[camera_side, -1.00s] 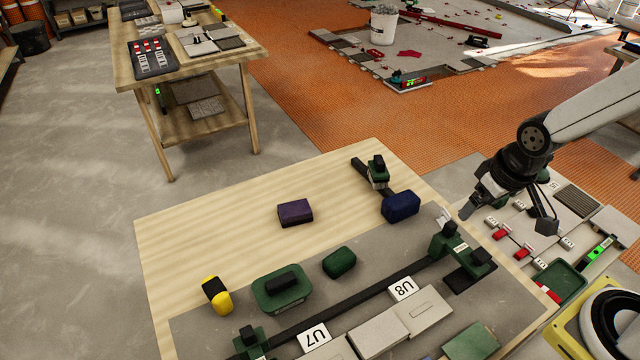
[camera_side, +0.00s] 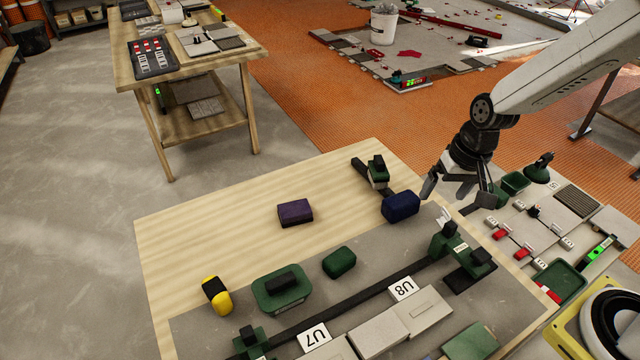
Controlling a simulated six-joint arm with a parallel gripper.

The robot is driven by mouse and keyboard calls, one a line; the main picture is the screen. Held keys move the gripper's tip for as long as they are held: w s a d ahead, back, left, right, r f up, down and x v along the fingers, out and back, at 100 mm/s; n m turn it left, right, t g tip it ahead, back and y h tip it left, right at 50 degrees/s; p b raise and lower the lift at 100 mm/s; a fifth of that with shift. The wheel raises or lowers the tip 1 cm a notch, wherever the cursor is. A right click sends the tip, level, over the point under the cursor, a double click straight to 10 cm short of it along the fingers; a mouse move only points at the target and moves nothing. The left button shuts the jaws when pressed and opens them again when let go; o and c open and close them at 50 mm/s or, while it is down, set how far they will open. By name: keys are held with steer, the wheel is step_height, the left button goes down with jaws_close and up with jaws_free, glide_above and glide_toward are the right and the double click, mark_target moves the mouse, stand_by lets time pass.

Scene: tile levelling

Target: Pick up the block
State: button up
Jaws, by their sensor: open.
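Several blocks lie on the work table, and I cannot tell which one the task names. A purple block (camera_side: 295,212) lies flat on bare wood near the middle. A dark blue block (camera_side: 401,206) lies to its right, beside a dark bar. A small green rounded block (camera_side: 339,262) lies on the grey area nearer the camera. My gripper (camera_side: 453,200) is open and empty, with its fingers spread. In the picture it is just right of the blue block, and it appears above the table's right edge. It touches no block that I can see.
A long dark bar with green clamps crosses the grey area, next to tiles marked U7 and U8 (camera_side: 403,289). The wood left of the purple block is clear.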

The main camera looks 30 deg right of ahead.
steer(key=w+a+f+m+g+y, duration=0.1)
steer(key=w+a+f+m+y, duration=0.1)
steer(key=w+a+m, duration=0.3)
steer(key=w+a+f+m+y, duration=0.2)
steer(key=w+a+f, duration=0.1)
steer(key=w, duration=0.4)
steer(key=m+t+y, duration=0.2)
steer(key=m+y, duration=0.5)
steer(key=m, duration=0.1)
glide_above(294, 208)
steer(key=s+d, duration=0.2)
steer(key=d, duration=0.1)
steer(key=f, duration=0.5)
steer(key=shift+w+f, duration=0.25)
steer(key=shift+w+a+f+m+y, duration=0.15)
steer(key=shift+w+a+m+y, duration=0.15)
steer(key=shift+w+m+y, duration=0.15)
steer(key=shift+f, duration=1.8)
steer(key=shift+f, duration=0.1)
steer(key=shift+f, duration=0.9)
steer(key=shift+w+a+f, duration=0.1)
steer(key=shift+a+f, duration=0.15)
steer(key=shift+f, duration=0.25)
steer(key=shift+a+f, duration=0.25)
steer(key=shift+f, duration=0.25)
steer(key=shift+x, duration=0.9)
